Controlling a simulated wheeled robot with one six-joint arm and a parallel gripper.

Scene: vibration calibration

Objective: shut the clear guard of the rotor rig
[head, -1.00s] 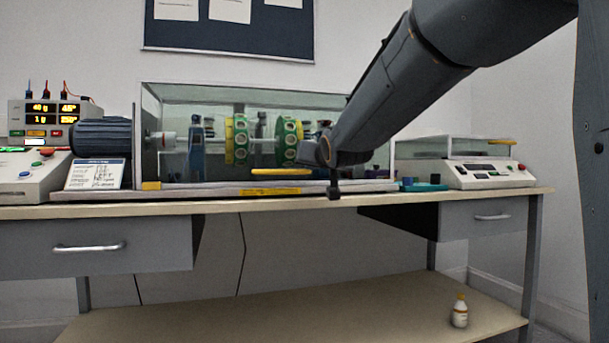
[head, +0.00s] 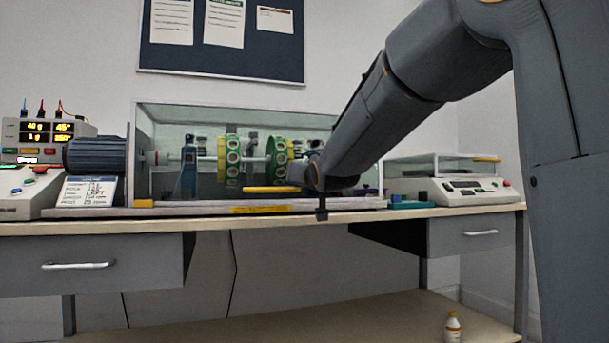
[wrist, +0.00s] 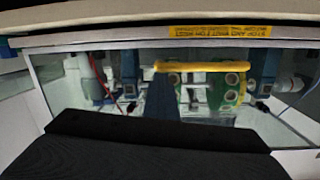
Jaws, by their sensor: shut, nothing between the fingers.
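The rotor rig (head: 160,212) stands on the bench, with green and yellow rotor discs (head: 278,160) behind its clear guard (head: 180,122). The guard's front pane is low, and its yellow handle (head: 270,189) lies just above the base edge; I cannot tell whether a small gap is left. The handle also shows in the wrist view (wrist: 203,66). My gripper (head: 321,213) is shut and empty at the rig's front, right of the handle in the head view.
A motor (head: 92,155) and a placard (head: 88,192) are at the rig's left, beside a lit display unit (head: 47,132). A balance-like instrument (head: 465,188) stands at the right. Drawers (head: 90,255) hang below the bench, and a bottle (head: 453,327) stands on the lower shelf.

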